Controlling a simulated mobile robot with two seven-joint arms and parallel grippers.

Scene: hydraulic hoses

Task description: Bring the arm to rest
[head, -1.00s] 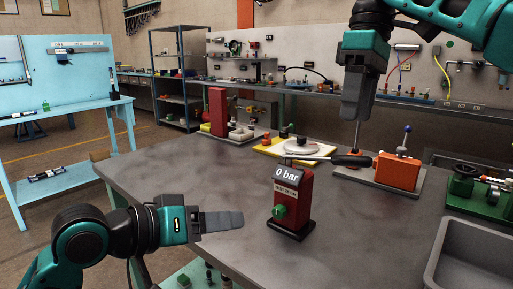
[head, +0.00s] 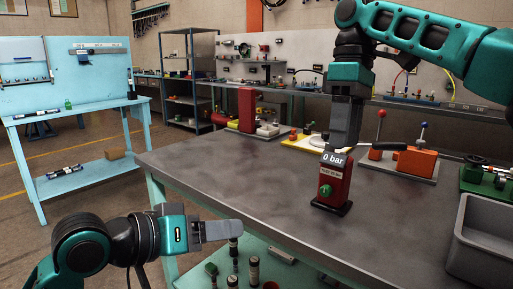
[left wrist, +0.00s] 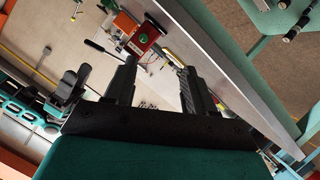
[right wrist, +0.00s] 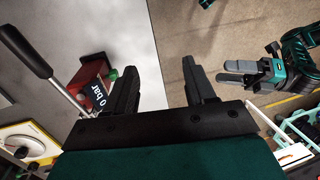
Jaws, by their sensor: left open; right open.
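My left gripper (head: 222,230) is open and empty, held level beside the front edge of the bench. Its two spread fingers show in the left wrist view (left wrist: 158,85), with nothing between them. My right gripper (head: 343,130) points down over the bench. In the head view its tips overlap the top of a red block with a "0 bar" display (head: 333,182). In the right wrist view its fingers (right wrist: 160,90) are spread and empty, and the red block (right wrist: 88,78) lies left of them, not between them.
The bench top (head: 230,180) is clear at left and centre. An orange block (head: 415,162) with levers, a green fixture (head: 485,178) and a grey bin (head: 485,235) stand at right. Bottles (head: 253,270) stand on a lower shelf. A blue table (head: 85,110) is at left.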

